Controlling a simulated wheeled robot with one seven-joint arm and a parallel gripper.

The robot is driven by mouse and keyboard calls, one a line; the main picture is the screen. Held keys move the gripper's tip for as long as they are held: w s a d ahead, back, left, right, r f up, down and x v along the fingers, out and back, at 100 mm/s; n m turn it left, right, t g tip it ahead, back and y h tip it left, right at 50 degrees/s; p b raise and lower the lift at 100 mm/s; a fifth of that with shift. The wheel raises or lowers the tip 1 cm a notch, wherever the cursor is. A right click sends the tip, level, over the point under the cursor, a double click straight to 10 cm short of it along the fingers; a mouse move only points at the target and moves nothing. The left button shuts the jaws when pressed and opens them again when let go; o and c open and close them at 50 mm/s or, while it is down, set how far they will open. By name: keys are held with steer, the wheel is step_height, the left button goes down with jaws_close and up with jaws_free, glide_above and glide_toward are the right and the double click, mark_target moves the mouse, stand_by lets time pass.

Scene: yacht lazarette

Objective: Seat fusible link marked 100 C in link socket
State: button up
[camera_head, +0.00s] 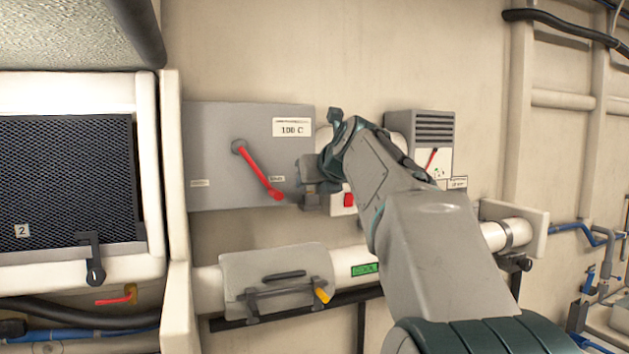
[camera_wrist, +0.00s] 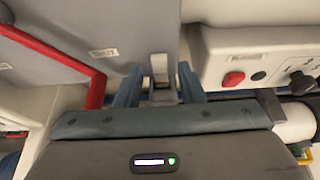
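A grey wall panel (camera_head: 215,150) carries a white label reading "100 C" (camera_head: 292,127) and a red lever (camera_head: 258,172) slanting down to the right. A small grey fitting (camera_head: 311,196) sits at the panel's lower right edge; I cannot tell for sure that it is the link socket. My gripper (camera_wrist: 160,78) is at this edge, with its two blue fingers apart. Between them, in the wrist view, a narrow grey part with a small pale, brassy piece (camera_wrist: 160,66) shows. I see gaps beside it. I cannot identify this piece as the fusible link.
Right of my gripper is a white box with a red button (camera_head: 349,200), also in the wrist view (camera_wrist: 234,79). A vented grey unit (camera_head: 434,128) stands farther right. Below runs a white pipe (camera_head: 208,290) with a grey hatch (camera_head: 275,268). A mesh-fronted locker (camera_head: 65,170) is left.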

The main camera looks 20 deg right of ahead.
steer(key=b+v, duration=0.2)
steer(key=v, duration=1)
steer(key=s+a+f+n+g, duration=0.2)
steer(key=a+f+n, duration=0.1)
steer(key=f+n, duration=0.35)
steer(key=s+a+f+n+g, duration=0.1)
steer(key=s+a+f+n, duration=0.2)
steer(key=f+n, duration=0.4)
steer(key=s+a+f+n+g, duration=0.2)
steer(key=f+n, duration=0.3)
steer(key=f, duration=0.4)
steer(key=s+a+f+n+g, duration=0.2)
steer(key=s+f+n, duration=0.4)
steer(key=f+n, duration=0.2)
steer(key=s+a+f+n+g, duration=0.2)
steer(key=s+f+n, duration=0.5)
steer(key=f, duration=0.5)
steer(key=shift+n, duration=1.25)
